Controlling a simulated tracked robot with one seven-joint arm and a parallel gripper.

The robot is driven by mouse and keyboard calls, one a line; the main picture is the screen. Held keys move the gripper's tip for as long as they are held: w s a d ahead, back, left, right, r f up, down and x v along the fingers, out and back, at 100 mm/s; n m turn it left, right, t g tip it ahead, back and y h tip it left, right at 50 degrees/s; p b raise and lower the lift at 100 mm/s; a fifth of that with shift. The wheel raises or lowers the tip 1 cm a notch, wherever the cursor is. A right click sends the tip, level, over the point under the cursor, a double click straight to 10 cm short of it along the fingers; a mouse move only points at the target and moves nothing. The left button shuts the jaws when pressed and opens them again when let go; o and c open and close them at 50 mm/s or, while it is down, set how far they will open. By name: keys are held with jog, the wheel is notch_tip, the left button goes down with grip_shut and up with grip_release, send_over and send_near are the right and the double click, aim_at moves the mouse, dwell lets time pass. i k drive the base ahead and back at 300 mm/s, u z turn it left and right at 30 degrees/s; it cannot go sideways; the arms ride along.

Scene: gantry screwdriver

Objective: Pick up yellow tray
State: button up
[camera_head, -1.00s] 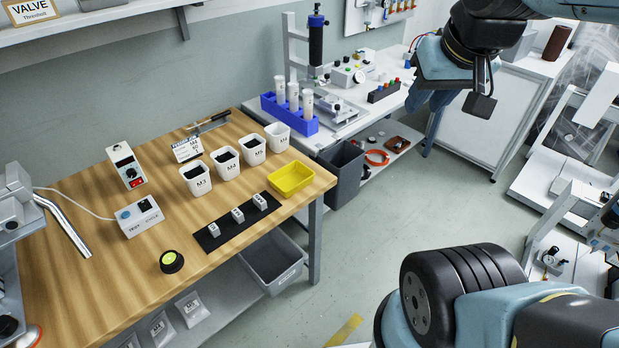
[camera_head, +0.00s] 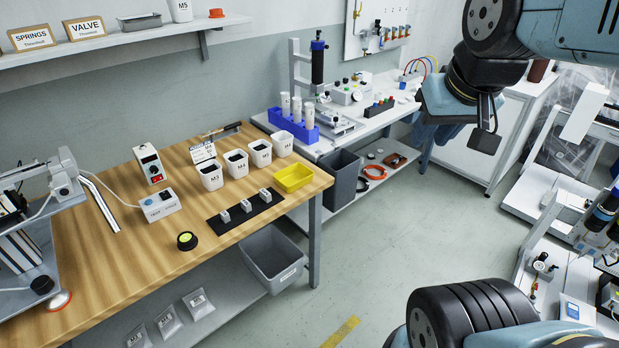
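The yellow tray (camera_head: 294,178) sits on the right end of the wooden workbench, near its right edge. It looks empty. It lies just right of the black mat and in front of the white cups. My gripper (camera_head: 485,128) is in the upper right of the view, in the air and well to the right of the tray. Its fingers are dark and seen from an angle that does not show whether they are open. Nothing is visible in it.
White cups (camera_head: 211,176) stand behind the black mat (camera_head: 238,217), which holds several small white blocks. A grey bin (camera_head: 272,262) sits under the bench. A blue rack (camera_head: 292,125) stands on the bench behind. The floor (camera_head: 400,240) right of the workbench is clear.

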aim_at(295, 176)
jog(key=u, duration=0.2)
jog(key=i, duration=0.9)
jog(key=z, duration=0.1)
